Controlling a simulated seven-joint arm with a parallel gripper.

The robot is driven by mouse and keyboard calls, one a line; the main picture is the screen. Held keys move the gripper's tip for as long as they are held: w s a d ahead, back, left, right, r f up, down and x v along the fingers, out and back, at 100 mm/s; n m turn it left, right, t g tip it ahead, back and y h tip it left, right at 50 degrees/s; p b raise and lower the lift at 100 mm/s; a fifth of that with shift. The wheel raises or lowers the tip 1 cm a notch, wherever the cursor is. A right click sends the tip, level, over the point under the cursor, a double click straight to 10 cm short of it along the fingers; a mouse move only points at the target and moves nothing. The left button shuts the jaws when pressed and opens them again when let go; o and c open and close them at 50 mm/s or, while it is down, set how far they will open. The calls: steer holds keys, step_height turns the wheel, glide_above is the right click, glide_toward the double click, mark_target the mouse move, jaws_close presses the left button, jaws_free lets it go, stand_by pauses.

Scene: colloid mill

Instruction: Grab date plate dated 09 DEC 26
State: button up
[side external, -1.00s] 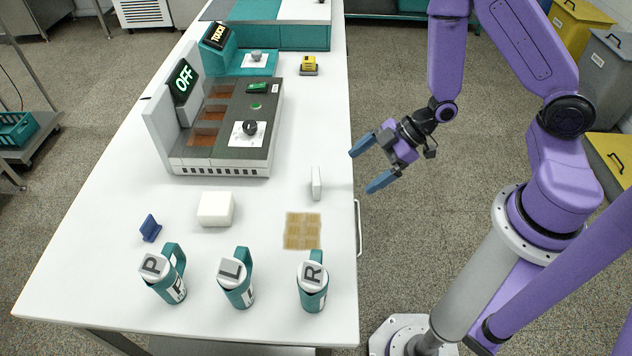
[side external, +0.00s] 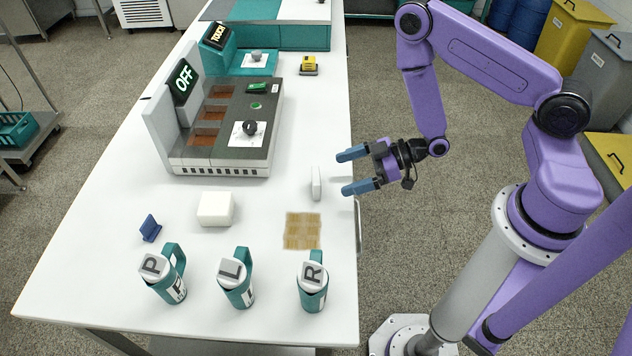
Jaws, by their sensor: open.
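No date is legible in this view, so I cannot tell for sure which thing is the date plate. A small thin white plate-like piece (side external: 316,183) stands on edge near the table's right edge, its faces mostly hidden. A small blue piece (side external: 150,228) stands at the left front of the table. A tan, grid-marked patch (side external: 302,231) lies flat behind the R bottle. My gripper (side external: 355,171) is open and empty at the table's right edge, its blue fingers pointing left. It is just right of the white piece and apart from it.
Teal-handled bottles marked P (side external: 165,277), L (side external: 236,278) and R (side external: 313,283) stand along the front. A white block (side external: 215,209) sits behind them. The grey machine with an OFF display (side external: 183,80) fills the back left. A yellow device (side external: 309,65) stands further back.

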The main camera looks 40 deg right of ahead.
mark_target(309, 191)
steer(key=x, duration=0.5)
steer(key=shift+a, duration=0.1)
steer(key=shift+x, duration=2.6)
steer(key=shift+r, duration=0.15)
steer(key=c, duration=1)
